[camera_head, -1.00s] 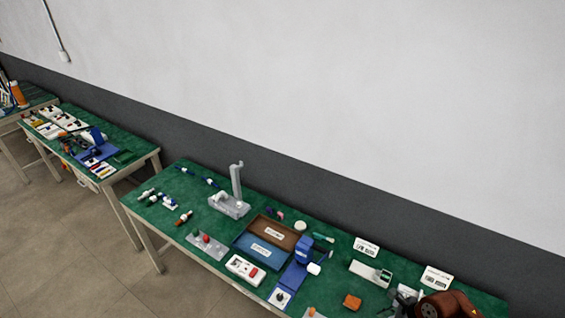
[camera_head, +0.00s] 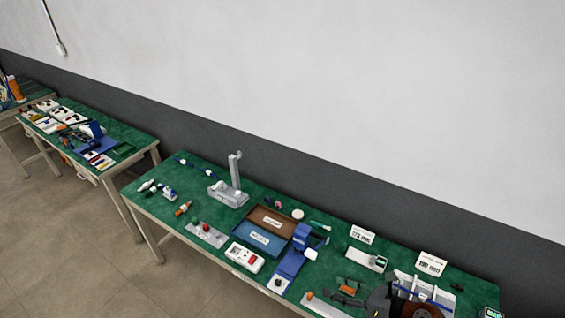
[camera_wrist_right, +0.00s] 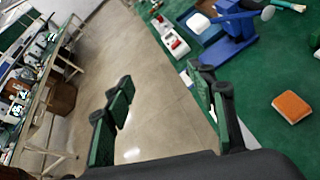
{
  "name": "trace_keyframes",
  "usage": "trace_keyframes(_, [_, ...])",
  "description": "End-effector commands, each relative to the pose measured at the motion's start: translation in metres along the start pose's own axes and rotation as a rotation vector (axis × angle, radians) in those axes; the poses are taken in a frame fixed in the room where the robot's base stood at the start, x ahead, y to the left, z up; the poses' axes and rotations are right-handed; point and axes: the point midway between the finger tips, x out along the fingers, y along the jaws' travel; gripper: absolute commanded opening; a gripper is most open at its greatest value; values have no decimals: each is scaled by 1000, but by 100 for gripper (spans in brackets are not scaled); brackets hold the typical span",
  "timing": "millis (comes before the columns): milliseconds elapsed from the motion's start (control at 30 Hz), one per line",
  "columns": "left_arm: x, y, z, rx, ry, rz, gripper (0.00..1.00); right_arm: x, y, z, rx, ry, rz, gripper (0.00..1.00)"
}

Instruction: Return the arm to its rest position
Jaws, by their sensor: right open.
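My right gripper (camera_head: 349,289) shows at the lower right of the head view, above the front part of the green-topped table (camera_head: 135,197). In the right wrist view my right gripper (camera_wrist_right: 163,98) has its two green-padded fingers wide apart, with nothing between them. The bare floor and the table's front edge show behind the gap. An orange block (camera_wrist_right: 292,107) lies on the table to the right of the fingers. My left gripper is in neither current view.
A brown tray (camera_head: 290,216) and a blue tray (camera_head: 236,234) lie mid-table. A grey stand (camera_head: 234,172) rises behind them. A blue fixture (camera_head: 302,238), a white box with red parts (camera_head: 244,257) and white label cards (camera_head: 431,263) are nearby. Another table (camera_head: 140,139) stands left.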

Motion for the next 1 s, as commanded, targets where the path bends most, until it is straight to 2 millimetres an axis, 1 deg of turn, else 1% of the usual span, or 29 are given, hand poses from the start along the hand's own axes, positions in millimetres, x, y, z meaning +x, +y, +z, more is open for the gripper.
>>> trace_keyframes(33, [0,0,0,0,-1,0,40,-2,9,25,97,-119,7,51])
trace_keyframes(67, [0,0,0,0,0,0,40,-6,11,43,165,-198,8,51])
trace_keyframes(100, [0,0,0,0,0,0,40,-15,11,66,265,-307,7,51])
trace_keyframes(167, [0,0,-1,0,1,0,40,-32,3,96,422,-465,-2,51])
trace_keyframes(200, [0,0,-2,1,2,0,40,-47,-6,111,532,-567,-12,51])
trace_keyframes(267, [0,0,-2,1,3,-1,40,-70,-25,127,702,-710,-32,51])
trace_keyframes(300, [0,-1,-3,1,3,-1,40,-88,-40,131,819,-802,-50,51])
trace_keyframes(367, [0,-1,-4,1,5,-1,40,-113,-64,129,999,-932,-83,51])
trace_keyframes(400, [0,-1,-5,1,6,-1,40,-129,-82,122,1121,-1013,-109,51])
trace_keyframes(467, [0,-1,-7,1,9,-1,40,-152,-106,102,1309,-1126,-157,51])
trace_keyframes(500, [0,-1,-8,1,11,-1,40,-166,-121,83,1436,-1195,-193,51])
trace_keyframes(567, [0,-1,-10,2,13,-1,40,-182,-139,48,1627,-1288,-257,51])
trace_keyframes(600, [0,-1,-10,2,14,-1,40,-191,-147,21,1755,-1341,-304,51])
trace_keyframes(633, [0,-1,-10,2,14,-1,40,-196,-151,0,1849,-1376,-342,51])
trace_keyframes(667, [0,-1,-10,2,14,-1,40,-200,-154,-21,1939,-1406,-381,51])
trace_keyframes(700, [0,-1,-10,2,14,-1,40,-203,-154,-50,2055,-1439,-436,51])
trace_keyframes(800, [0,-2,-10,2,13,-1,40,-205,-143,-112,2302,-1487,-570,51])
trace_keyframes(900, [0,-2,-10,2,13,-1,40,-203,-125,-158,2482,-1499,-687,51])
trace_keyframes(1000, [0,-2,-9,2,11,-1,40,-200,-105,-192,2618,-1492,-792,51])
